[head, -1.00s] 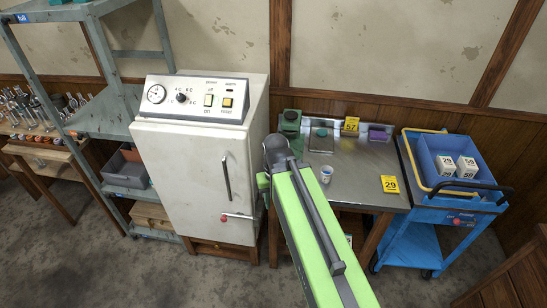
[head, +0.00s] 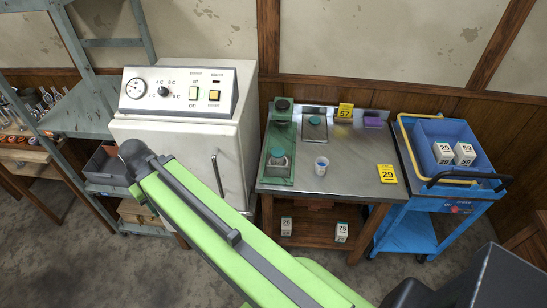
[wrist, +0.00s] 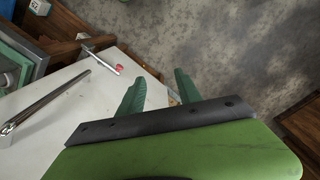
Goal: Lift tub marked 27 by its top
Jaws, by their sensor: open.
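No tub with a readable 27 shows. White blocks marked 26 (head: 286,227) and 75 (head: 341,232) sit on the shelf under the table. In the wrist view my gripper (wrist: 157,88) has its two green fingers apart, with nothing between them. It is over the white cabinet's door and floor area. My gripper's fingers cannot be made out in the head view.
The white cabinet (head: 185,140) stands left of the table. Yellow cards 57 (head: 345,110) and 29 (head: 387,173) are on the table. A blue cart (head: 445,205) with a crate of white blocks stands right.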

